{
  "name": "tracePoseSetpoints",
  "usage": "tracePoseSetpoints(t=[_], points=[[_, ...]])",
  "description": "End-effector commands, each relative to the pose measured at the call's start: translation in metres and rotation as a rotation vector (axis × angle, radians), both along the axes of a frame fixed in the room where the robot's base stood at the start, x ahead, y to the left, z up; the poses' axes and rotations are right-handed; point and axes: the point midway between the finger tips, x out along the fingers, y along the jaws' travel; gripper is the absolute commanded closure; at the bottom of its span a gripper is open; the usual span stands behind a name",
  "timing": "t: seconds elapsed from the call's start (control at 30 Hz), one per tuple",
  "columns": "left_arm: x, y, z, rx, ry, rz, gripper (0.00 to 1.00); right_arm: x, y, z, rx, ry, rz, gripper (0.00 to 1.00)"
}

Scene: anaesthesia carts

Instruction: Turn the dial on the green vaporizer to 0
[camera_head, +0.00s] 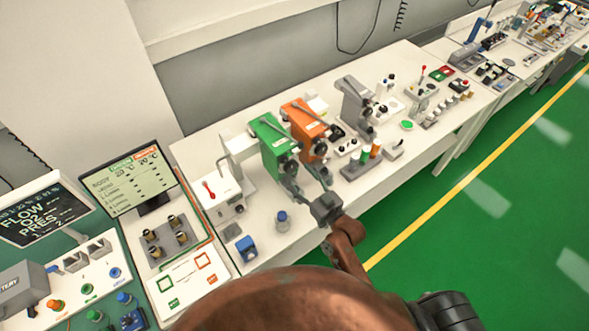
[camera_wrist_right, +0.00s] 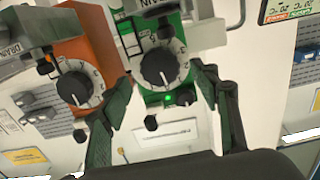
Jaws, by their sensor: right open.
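The green vaporizer (camera_head: 272,143) stands on the white bench in the head view, left of the orange vaporizer (camera_head: 308,125). In the right wrist view the green vaporizer (camera_wrist_right: 185,45) shows its black round dial (camera_wrist_right: 158,68) on a white numbered scale. A white line marks the dial; its exact setting is too small to read. My right gripper (camera_wrist_right: 163,80) is open, its fingers apart on either side of the dial; I cannot tell whether they touch it. In the head view my right gripper (camera_head: 304,176) is in front of the vaporizers. My left gripper is not in view.
The orange vaporizer's dial (camera_wrist_right: 75,88) is close to my left-hand finger in the wrist view. A grey device (camera_head: 355,103) stands further right, and a white box with a red lever (camera_head: 220,200) stands left. A blue-topped knob (camera_head: 282,221) is on the bench front.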

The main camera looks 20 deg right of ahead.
Motion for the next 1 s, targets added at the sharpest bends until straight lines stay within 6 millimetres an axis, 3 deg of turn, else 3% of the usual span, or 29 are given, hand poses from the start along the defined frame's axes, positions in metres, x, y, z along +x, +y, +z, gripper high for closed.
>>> tracePoseSetpoints(t=[0.2,0.57,1.0], points=[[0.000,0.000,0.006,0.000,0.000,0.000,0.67,0.024,0.009,0.001,0.000,0.001,0.000,0.44],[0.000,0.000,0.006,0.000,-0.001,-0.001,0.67,0.028,0.010,-0.001,-0.002,0.002,0.000,0.44],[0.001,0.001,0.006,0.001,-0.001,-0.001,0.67,0.028,0.010,-0.001,-0.002,0.002,0.000,0.74]])
